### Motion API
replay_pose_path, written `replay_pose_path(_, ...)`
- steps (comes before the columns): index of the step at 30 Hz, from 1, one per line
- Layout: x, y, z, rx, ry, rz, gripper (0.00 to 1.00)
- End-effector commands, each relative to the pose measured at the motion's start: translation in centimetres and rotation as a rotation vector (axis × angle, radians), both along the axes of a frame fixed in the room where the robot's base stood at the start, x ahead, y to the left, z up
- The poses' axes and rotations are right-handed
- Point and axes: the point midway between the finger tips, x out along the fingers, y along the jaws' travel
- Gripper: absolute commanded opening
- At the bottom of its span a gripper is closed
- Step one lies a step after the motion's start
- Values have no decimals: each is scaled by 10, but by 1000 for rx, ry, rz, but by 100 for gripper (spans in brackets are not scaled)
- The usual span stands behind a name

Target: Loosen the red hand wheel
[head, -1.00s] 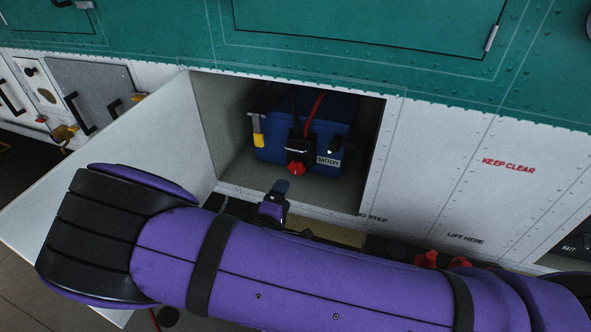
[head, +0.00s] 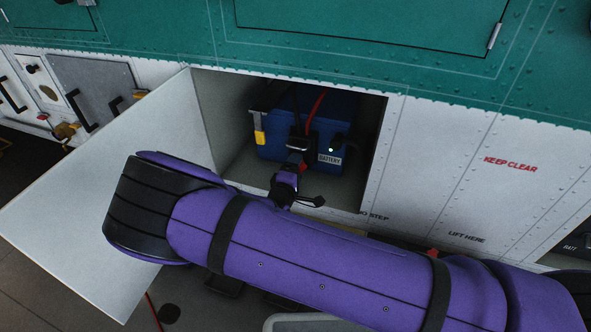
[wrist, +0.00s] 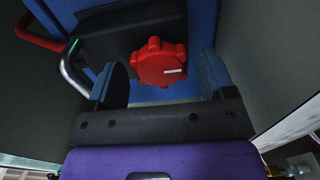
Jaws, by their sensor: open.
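The red hand wheel (wrist: 161,62) is lobed, with a white mark on its face. It sits on a black block (wrist: 110,35) on the front of the blue battery (head: 275,142), inside the open bay. In the wrist view my gripper (wrist: 162,66) is open, with one finger on each side of the wheel and visible gaps to both. I cannot tell how far the fingers reach along its depth. In the head view my gripper (head: 295,160) covers most of the wheel; only a sliver of red (head: 303,168) shows.
The bay's side wall (head: 205,115) and open door (head: 110,190) stand to the left. A yellow-tipped lever (head: 259,135) hangs on the battery's left side. A red cable (head: 315,110) rises behind the wheel. A metal loop (wrist: 72,70) is near the left finger.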

Motion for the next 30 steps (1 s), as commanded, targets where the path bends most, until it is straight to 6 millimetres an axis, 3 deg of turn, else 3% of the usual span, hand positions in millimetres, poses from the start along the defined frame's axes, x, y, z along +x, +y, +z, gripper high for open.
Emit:
replay_pose_path(5, 0, 0, 0, 0, 0, 0, 76)
replay_pose_path(12, 0, 0, 0, -1, 0, 0, 27)
replay_pose_path(22, 0, 0, 0, -36, 14, -1, 27)
replay_pose_path(30, 0, 0, -1, -188, 70, -1, 27)
